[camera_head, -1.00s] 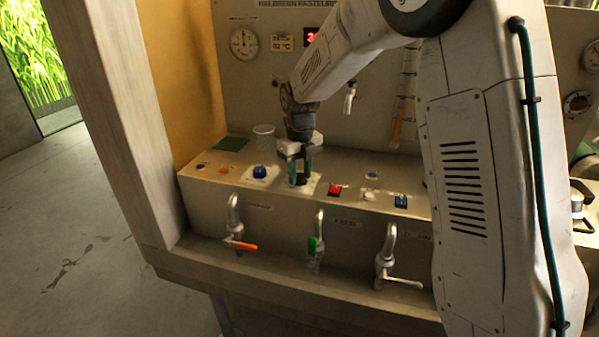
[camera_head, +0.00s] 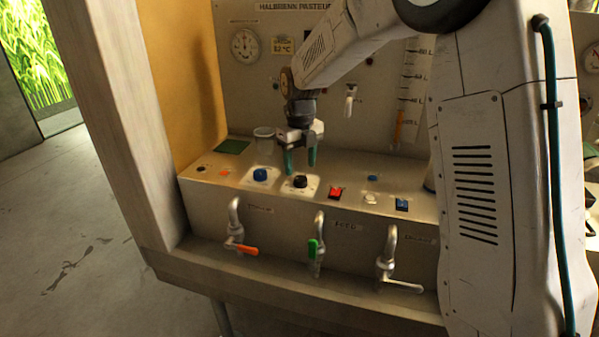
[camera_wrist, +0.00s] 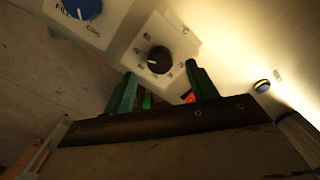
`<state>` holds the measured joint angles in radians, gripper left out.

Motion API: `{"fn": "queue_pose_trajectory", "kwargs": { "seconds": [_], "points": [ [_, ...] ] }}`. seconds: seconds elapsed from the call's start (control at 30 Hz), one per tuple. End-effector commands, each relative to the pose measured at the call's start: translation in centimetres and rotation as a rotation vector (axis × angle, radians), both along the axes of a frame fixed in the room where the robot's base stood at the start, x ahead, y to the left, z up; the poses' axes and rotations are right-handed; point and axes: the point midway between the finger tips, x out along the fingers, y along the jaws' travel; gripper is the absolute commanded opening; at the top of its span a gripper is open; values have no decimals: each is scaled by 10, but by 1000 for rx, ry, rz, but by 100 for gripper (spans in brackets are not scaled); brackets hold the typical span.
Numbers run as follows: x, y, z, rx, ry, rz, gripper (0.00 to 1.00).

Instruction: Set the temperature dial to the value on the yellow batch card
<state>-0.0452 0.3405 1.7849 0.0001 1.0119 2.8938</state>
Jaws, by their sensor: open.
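The black temperature dial (camera_head: 299,182) sits on a pale square plate on the console top. In the wrist view the dial (camera_wrist: 159,60) shows a pale pointer mark and small scale labels too small to read. The yellow batch card (camera_head: 283,45) is on the back panel and reads 82 °C. My gripper (camera_head: 301,169) is open and empty, with green fingers pointing down just above and behind the dial, apart from it. In the wrist view the gripper's fingers (camera_wrist: 160,82) stand spread, with the dial beyond their tips.
A blue knob (camera_head: 260,174) sits left of the dial, a red switch (camera_head: 336,192) and a blue switch (camera_head: 401,204) to the right. A clear cup (camera_head: 265,144) stands behind. Taps with orange (camera_head: 240,248) and green (camera_head: 314,247) handles project in front. A round gauge (camera_head: 245,44) hangs on the panel.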

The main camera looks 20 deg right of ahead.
Motion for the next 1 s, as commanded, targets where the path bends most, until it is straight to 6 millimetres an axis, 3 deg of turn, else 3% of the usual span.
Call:
{"fn": "queue_pose_trajectory", "kwargs": {
  "seconds": [0.1,0.3,0.77,0.87,1.0],
  "points": [
    [1,0,21,0,-3,0,58],
    [1,1,38,1,-2,1,58],
    [0,1,39,0,-1,5,58],
    [0,1,39,0,0,63,58],
    [-4,1,36,1,17,318,58]
  ]
}}
